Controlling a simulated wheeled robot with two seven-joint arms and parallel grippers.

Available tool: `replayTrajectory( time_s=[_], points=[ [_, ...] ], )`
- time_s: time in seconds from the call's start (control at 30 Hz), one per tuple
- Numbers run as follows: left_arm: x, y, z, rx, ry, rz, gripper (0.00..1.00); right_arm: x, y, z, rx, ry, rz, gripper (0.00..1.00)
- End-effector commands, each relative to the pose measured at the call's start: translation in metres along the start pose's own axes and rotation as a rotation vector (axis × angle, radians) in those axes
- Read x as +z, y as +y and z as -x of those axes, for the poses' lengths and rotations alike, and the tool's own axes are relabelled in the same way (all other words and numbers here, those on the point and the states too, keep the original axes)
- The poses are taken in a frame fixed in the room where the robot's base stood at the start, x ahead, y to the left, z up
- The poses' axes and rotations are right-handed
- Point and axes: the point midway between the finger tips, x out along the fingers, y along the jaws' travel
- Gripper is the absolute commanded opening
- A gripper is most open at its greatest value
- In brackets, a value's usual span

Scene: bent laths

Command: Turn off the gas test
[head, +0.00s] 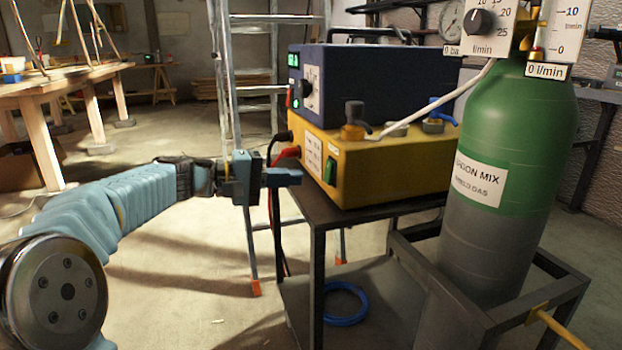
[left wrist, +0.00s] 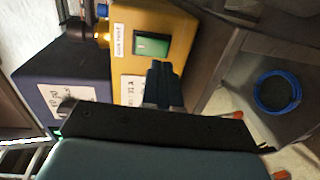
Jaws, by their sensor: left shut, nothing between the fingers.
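A yellow box (head: 390,178) stands on the cart with a green rocker switch (head: 329,171) low on its front face. In the left wrist view the green switch (left wrist: 152,46) shows clearly beside a small label whose text I cannot read for sure. My left gripper (head: 290,177) is shut and empty, just in front of the box's left front side, a little left of the switch. In the left wrist view its fingertips (left wrist: 164,72) appear close to the switch; I cannot tell whether they touch the box. My right gripper is in neither view.
A dark blue unit (head: 375,82) with a lit display sits on the yellow box. A green and grey gas cylinder (head: 525,130) stands at right, with gauges reading 0. Red and black cables plug in at the box's left. A blue hose coil (head: 345,304) lies below. A ladder (head: 225,70) stands behind.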

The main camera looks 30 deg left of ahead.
Motion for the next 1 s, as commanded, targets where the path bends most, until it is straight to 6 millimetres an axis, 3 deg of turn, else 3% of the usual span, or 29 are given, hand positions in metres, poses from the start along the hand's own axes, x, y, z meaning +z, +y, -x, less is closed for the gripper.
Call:
replayTrajectory(
  time_s=[0.1,0.3,0.77,1.0],
  points=[
    [0.000,0.000,-0.021,0.000,-0.002,0.001,0.00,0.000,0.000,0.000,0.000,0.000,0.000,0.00],
    [0.000,0.000,-0.043,0.000,0.000,0.000,0.00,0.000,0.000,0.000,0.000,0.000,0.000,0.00],
    [0.000,-0.001,-0.048,0.002,0.000,-0.001,0.00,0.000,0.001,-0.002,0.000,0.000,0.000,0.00],
    [0.001,-0.012,-0.057,0.078,-0.001,-0.002,0.00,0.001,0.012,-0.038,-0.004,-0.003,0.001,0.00]
  ],
)
